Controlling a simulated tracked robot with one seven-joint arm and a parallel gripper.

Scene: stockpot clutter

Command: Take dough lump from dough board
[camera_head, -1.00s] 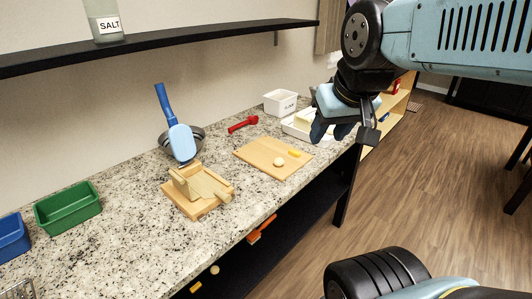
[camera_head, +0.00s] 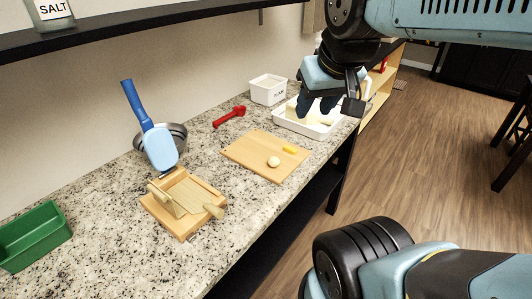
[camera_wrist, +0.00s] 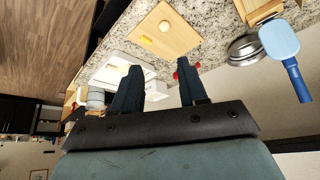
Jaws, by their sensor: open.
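The dough lump (camera_head: 274,162) is a small pale round ball on the wooden dough board (camera_head: 248,157), right of the board's middle. A yellow piece (camera_head: 290,149) lies just behind it on the board. In the wrist view the board (camera_wrist: 178,42) is at the top, with a small lump (camera_wrist: 164,26) on it. My gripper (camera_head: 322,108) is open and empty, in the air above the white tray, to the right of and beyond the board. Its two dark fingers (camera_wrist: 161,90) point toward the counter, apart from the dough.
A white tray (camera_head: 318,132) with a pale block and a white tub (camera_head: 268,90) stand beyond the board. A red tool (camera_head: 229,117) lies behind it. A wooden press (camera_head: 182,202), a metal bowl with a blue-handled scoop (camera_head: 160,145) and a green bin (camera_head: 33,236) stand left. A shelf (camera_head: 150,30) hangs above.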

